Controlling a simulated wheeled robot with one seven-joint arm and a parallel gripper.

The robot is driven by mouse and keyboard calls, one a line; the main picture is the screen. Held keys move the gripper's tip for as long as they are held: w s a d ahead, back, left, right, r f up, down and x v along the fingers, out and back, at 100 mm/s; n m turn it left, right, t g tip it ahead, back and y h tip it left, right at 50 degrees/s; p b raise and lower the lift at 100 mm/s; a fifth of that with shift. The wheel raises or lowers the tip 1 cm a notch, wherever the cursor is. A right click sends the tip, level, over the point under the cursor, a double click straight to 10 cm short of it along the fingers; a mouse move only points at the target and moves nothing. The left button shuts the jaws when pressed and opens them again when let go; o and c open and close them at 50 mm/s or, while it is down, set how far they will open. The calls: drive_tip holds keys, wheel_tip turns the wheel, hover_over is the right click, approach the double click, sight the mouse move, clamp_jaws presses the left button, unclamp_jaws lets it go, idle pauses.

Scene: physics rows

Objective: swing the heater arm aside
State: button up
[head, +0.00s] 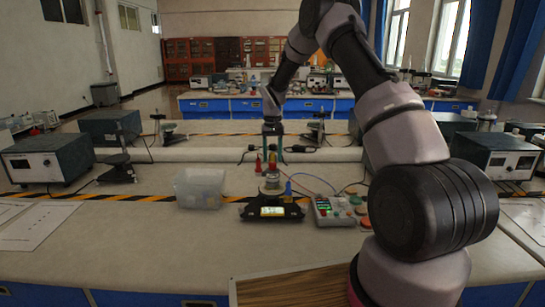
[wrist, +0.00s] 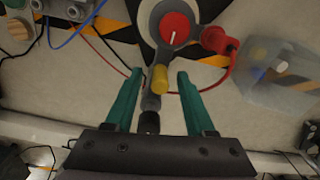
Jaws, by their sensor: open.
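What looks like the heater arm (wrist: 150,103) is a grey bar with a dark end, running from a round grey head with a red disc (wrist: 174,28). A yellow cylinder (wrist: 160,80) stands on or beside it. My gripper (wrist: 159,74) is open, with one teal finger on each side of the bar and yellow cylinder; gaps show on both sides. In the head view my gripper (head: 273,155) points down just behind the small black device with a lit display (head: 272,211). My fingers partly hide the arm there, and red and yellow parts show.
A clear plastic box (head: 200,188) stands left of the device. A control box (head: 333,211) with coloured discs (head: 360,208) stands to its right. A red plug (wrist: 218,40) and red and blue cables run close to my fingers. The front bench is mostly clear.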

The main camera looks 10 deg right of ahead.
drive_tip(key=shift+f, duration=0.25)
drive_tip(key=shift+c, duration=0.3)
clamp_jaws()
drive_tip(key=shift+r, duration=0.1)
idle(0.9)
